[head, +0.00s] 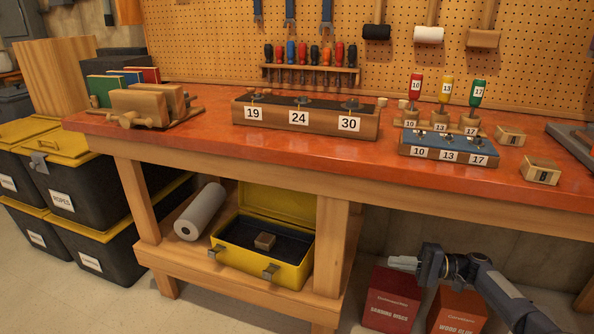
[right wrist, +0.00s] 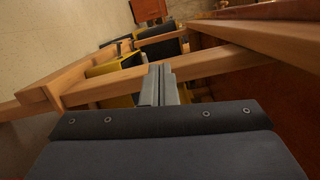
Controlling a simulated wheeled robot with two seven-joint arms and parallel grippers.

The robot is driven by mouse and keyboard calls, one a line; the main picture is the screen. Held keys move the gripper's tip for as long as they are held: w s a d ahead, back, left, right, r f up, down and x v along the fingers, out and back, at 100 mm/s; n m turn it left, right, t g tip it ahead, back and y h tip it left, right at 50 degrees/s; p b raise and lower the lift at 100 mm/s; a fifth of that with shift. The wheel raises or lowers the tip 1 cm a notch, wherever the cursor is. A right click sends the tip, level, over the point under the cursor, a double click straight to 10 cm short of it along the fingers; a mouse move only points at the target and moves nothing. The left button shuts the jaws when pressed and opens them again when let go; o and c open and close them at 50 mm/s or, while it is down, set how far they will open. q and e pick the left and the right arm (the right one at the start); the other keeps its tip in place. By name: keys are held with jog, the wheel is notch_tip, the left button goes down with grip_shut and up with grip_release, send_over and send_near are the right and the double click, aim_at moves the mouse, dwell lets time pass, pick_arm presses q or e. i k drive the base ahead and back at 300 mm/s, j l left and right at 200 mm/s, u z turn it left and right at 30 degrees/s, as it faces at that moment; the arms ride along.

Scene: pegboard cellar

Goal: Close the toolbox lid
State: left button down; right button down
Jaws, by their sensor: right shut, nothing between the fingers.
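The yellow toolbox (head: 282,272) sits on the lower shelf of the workbench in the head view. Its lid (head: 285,202) stands up and open at the back. A small wooden block (head: 265,241) lies inside on the dark bottom, and two latches show on the front wall. My right gripper (head: 392,262) is shut and empty. It is to the right of the toolbox, beyond the bench leg, and points left. In the right wrist view its closed fingers (right wrist: 157,84) point toward the bench's wooden frame. My left gripper is not in view.
A bench leg (head: 328,245) stands between the toolbox and my right gripper. A white roll (head: 200,211) lies left of the toolbox. Red and orange boxes (head: 391,300) (head: 458,312) stand below my right arm. The orange bench top (head: 330,155) overhangs the shelf.

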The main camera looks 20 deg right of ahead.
aim_at(299, 208)
jog(key=i, duration=1.5)
